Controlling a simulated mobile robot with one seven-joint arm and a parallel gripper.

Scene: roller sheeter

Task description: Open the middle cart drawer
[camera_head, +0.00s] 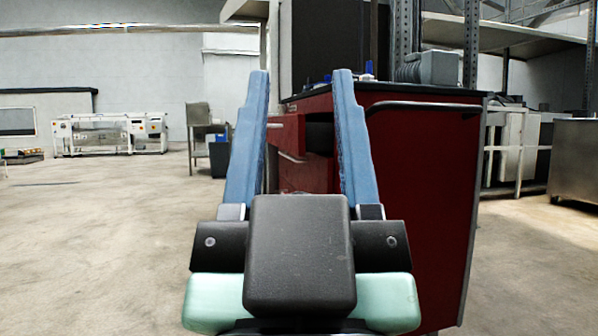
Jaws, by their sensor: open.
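A red cart (415,190) with a dark top stands right of centre, its broad side panel facing me. Its drawer side is on the left and seen at a steep angle. One red drawer front (286,135) near the top juts out to the left, with a dark gap beside it. A pale bar handle (292,157) shows below it, between my fingers. My gripper (305,75) is open and empty, its two blue fingers pointing forward. The right finger overlaps the cart in the picture; I cannot tell any contact. The lower drawer fronts are mostly hidden behind my gripper.
A dark rail (425,105) runs along the cart's upper side edge. Small blue items and a grey box (432,68) sit on top. A metal stand with a dark bin (219,158) is behind to the left. Open concrete floor (90,230) lies at left.

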